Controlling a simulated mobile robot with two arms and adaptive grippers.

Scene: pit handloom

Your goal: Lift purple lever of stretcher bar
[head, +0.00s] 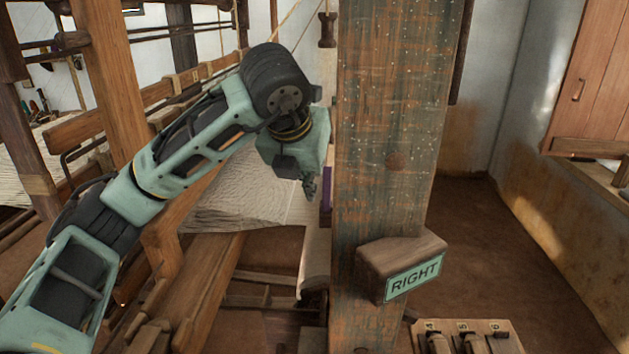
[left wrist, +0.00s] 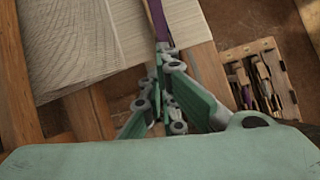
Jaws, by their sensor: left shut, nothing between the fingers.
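The purple lever (head: 326,190) shows as a narrow strip beside the left edge of the thick wooden post; the post hides part of it. In the left wrist view the purple lever (left wrist: 157,20) runs down from the top edge toward the fingertips. My left gripper (head: 311,190) is shut and empty, just left of the lever, fingers pointing down. In the left wrist view the fingertips of my left gripper (left wrist: 163,58) are at the near end of the visible purple strip; I cannot tell whether they touch it. The stretcher bar is not clearly shown. My right gripper is not in view.
The thick wooden post (head: 392,150) stands close on the right of my left gripper. A wooden block marked RIGHT (head: 400,262) sticks out from it. Pale cloth (head: 240,192) stretches on the loom at left. A numbered tool tray (head: 505,342) lies at bottom right.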

